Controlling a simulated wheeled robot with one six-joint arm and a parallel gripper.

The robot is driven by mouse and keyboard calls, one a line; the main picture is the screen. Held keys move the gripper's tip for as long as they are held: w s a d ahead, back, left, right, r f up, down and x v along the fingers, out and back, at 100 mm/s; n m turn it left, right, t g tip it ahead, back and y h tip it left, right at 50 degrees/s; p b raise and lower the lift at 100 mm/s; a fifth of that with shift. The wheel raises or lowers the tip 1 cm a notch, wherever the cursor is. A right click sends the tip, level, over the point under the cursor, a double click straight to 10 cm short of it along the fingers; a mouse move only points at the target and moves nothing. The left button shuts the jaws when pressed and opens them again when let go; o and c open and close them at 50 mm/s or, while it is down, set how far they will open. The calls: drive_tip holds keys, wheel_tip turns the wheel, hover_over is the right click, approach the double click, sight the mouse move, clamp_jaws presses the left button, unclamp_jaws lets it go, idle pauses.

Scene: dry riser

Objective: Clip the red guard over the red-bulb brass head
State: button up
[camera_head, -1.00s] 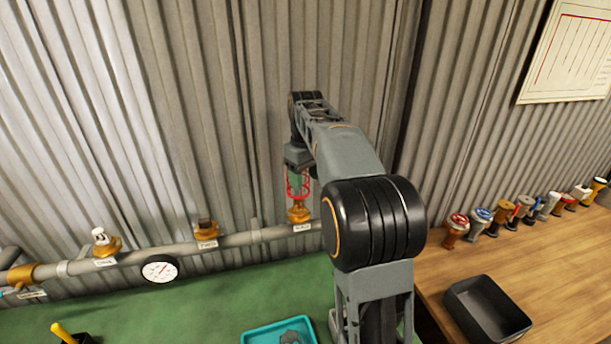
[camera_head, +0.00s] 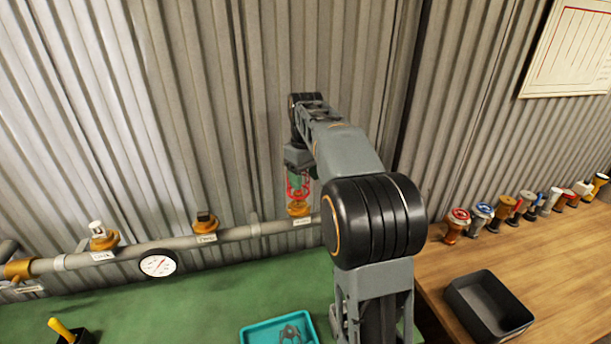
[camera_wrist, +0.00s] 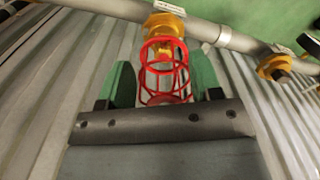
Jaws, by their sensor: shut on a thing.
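The red guard (camera_head: 299,189) is an open wire cage held upright between the green fingers of my gripper (camera_head: 299,177). In the wrist view the guard (camera_wrist: 163,69) stands out beyond my gripper (camera_wrist: 163,88), which is shut on it. A brass head (camera_head: 298,209) sits on the grey pipe just below the guard. It also shows in the wrist view (camera_wrist: 165,24), in line with the guard's far end. The guard's lower ring appears to meet or overlap the head; I cannot tell if it is seated. The bulb's colour is not clear.
A gauge (camera_head: 158,264) hangs below. A teal tray (camera_head: 247,335) and a black bin (camera_head: 462,305) lie nearer. Several coloured heads line the wooden bench.

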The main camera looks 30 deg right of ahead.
drive_tip(key=shift+f+b, duration=1.75)
drive_tip(key=shift+f, duration=0.95)
drive_tip(key=o, duration=1)
drive_tip(key=shift+r, duration=0.1)
wheel_tip(320, 180, up, 14)
drive_tip(key=shift+f+p, duration=0.15)
drive_tip(key=shift+p, duration=0.95)
drive_tip(key=m, duration=0.2)
hover_over(306, 195)
drive_tip(key=w, duration=0.2)
drive_tip(key=shift+t, duration=0.4)
drive_tip(key=f, duration=0.4)
drive_tip(key=shift+w+d+f, duration=0.2)
drive_tip(key=shift+d+f, duration=0.05)
drive_tip(key=shift+f, duration=0.15)
drive_tip(key=shift+m+t, duration=0.4)
drive_tip(key=shift+m, duration=0.2)
drive_tip(key=f, duration=0.1)
drive_tip(key=s+a+f, duration=0.2)
drive_tip(key=f, duration=0.1)
drive_tip(key=shift+s, duration=0.15)
drive_tip(key=s+a+f+t, duration=0.1)
drive_tip(key=s+a+f, duration=0.3)
drive_tip(key=s, duration=0.6)
drive_tip(key=s+a+f+t, duration=0.2)
drive_tip(key=s+a+f, duration=0.3)
drive_tip(key=s, duration=0.5)
drive_tip(key=shift+a, duration=0.4)
